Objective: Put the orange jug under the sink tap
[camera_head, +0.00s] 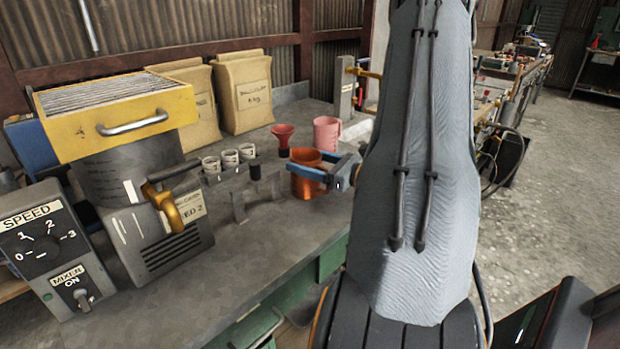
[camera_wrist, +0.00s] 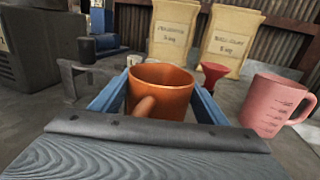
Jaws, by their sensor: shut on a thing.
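The orange jug (camera_head: 306,184) is held in my gripper (camera_head: 318,172) over the grey bench, near its front edge. In the wrist view the orange jug (camera_wrist: 160,92) sits upright between the two blue fingers of my gripper (camera_wrist: 158,95), its handle towards the camera. The fingers are shut on the sides of the jug. The jug's underside is hidden in the wrist view.
A pink measuring jug (camera_head: 326,133) and a red funnel (camera_head: 284,138) stand behind the orange jug. A metal bracket (camera_head: 258,196) and several small cups (camera_head: 229,158) are to its left. A yellow-topped machine (camera_head: 125,120) and two paper sacks (camera_head: 242,92) stand farther left and back.

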